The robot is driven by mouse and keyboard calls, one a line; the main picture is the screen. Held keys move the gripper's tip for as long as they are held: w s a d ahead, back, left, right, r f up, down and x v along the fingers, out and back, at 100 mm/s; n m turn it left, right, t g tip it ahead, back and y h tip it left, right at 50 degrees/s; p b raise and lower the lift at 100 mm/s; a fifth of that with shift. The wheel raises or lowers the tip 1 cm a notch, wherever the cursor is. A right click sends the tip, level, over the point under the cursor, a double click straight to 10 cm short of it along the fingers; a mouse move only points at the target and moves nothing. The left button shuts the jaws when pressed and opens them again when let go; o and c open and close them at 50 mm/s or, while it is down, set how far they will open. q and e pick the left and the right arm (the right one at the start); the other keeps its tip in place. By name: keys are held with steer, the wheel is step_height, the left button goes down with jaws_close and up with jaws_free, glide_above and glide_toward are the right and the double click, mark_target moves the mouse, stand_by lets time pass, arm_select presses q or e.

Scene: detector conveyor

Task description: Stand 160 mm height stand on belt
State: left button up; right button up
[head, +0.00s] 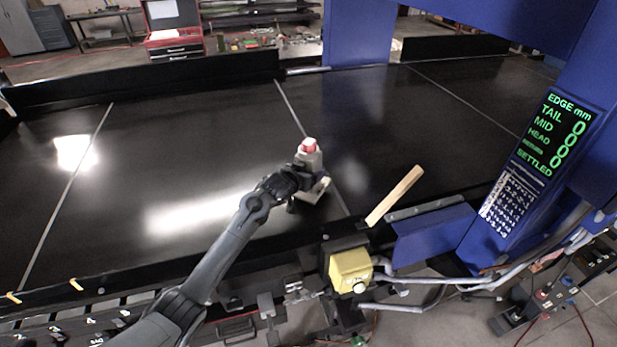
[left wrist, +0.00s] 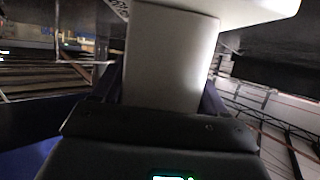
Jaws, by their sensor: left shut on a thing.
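The height stand (head: 311,161) is a pale grey post with a red top and a wider pale base, seen over the black belt (head: 200,160) near a seam line. My left gripper (head: 296,183) is shut on the post. In the left wrist view the pale post (left wrist: 172,60) stands between my left gripper's fingers (left wrist: 168,100), with the wide plate at the top of the picture. The stand looks roughly upright. I cannot tell if its base touches the belt. My arm hides part of the stand. My right gripper is not in view.
A wooden bar (head: 395,195) leans over the belt's near edge, right of the stand. A yellow box (head: 350,270) is at the front edge. A blue frame with a display panel (head: 548,135) reading zeros stands at right. The belt left of the stand is clear.

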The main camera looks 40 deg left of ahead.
arm_select(q)
step_height(320, 180, down, 3)
steer(key=shift+r+p, duration=0.2)
steer(key=shift+p, duration=0.1)
steer(key=shift+f, duration=0.1)
steer(key=shift+f, duration=0.15)
steer(key=o, duration=1.3)
steer(key=shift+s, duration=0.1)
steer(key=shift+s+d+r, duration=0.1)
steer(key=shift+s+r, duration=0.1)
steer(key=b+v, duration=0.1)
steer(key=v, duration=1)
steer(key=shift+s+r, duration=0.15)
steer(key=shift+s, duration=0.05)
steer(key=shift+d, duration=0.1)
